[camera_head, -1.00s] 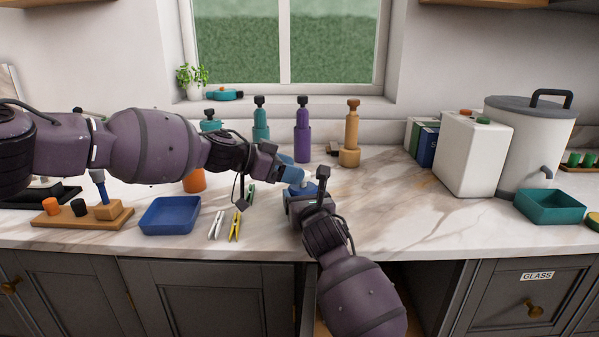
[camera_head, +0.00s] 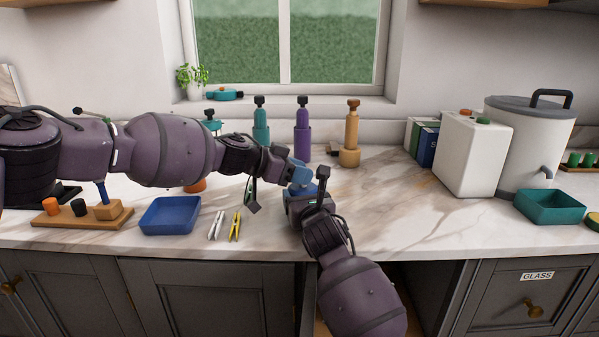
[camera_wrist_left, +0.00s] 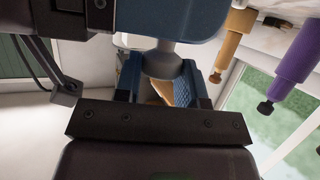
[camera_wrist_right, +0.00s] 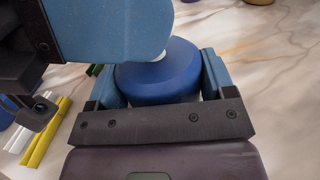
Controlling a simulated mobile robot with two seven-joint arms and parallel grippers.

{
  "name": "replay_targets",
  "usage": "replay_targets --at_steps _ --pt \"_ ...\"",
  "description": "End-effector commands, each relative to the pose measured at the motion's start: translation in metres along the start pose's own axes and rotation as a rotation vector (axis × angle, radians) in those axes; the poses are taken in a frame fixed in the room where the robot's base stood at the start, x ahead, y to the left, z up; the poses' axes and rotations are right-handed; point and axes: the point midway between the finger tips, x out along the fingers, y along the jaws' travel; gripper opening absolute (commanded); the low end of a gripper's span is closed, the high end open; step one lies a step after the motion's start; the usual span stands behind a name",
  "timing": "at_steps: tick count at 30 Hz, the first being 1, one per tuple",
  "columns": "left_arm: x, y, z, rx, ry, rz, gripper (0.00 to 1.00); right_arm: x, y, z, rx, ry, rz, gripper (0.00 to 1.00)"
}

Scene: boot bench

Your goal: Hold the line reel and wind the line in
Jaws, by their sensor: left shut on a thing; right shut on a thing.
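The line reel (camera_head: 302,189) is a small blue round body, low over the counter's front part. My right gripper (camera_head: 306,194) is shut on it from the front; the right wrist view shows the blue reel (camera_wrist_right: 158,75) between its two fingers. My left gripper (camera_head: 299,174) is just above the reel, shut on a small grey knob-like part (camera_wrist_left: 162,64) that shows between its fingers in the left wrist view. My left gripper's blue finger covers part of the reel in the right wrist view. I cannot make out the line itself.
A blue tray (camera_head: 170,230) and white and yellow clothes pegs (camera_head: 235,226) lie left of the grippers. Purple (camera_head: 303,145) and tan (camera_head: 350,142) bottle-like objects stand behind. A white container (camera_head: 470,155) and a teal tray (camera_head: 549,219) are at right. The counter between is clear.

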Motion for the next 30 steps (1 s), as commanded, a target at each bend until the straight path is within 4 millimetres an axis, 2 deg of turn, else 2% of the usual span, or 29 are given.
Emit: replay_targets --at_steps 8,30 --pt "0.0006 -0.0006 -0.0006 0.014 0.001 0.031 0.13 0.0000 0.0002 0.0012 0.000 -0.002 0.000 0.46" --pt "0.0022 -0.0038 -0.0028 0.128 0.004 0.305 0.13 -0.0002 0.0019 0.0012 0.000 -0.002 0.003 0.46"
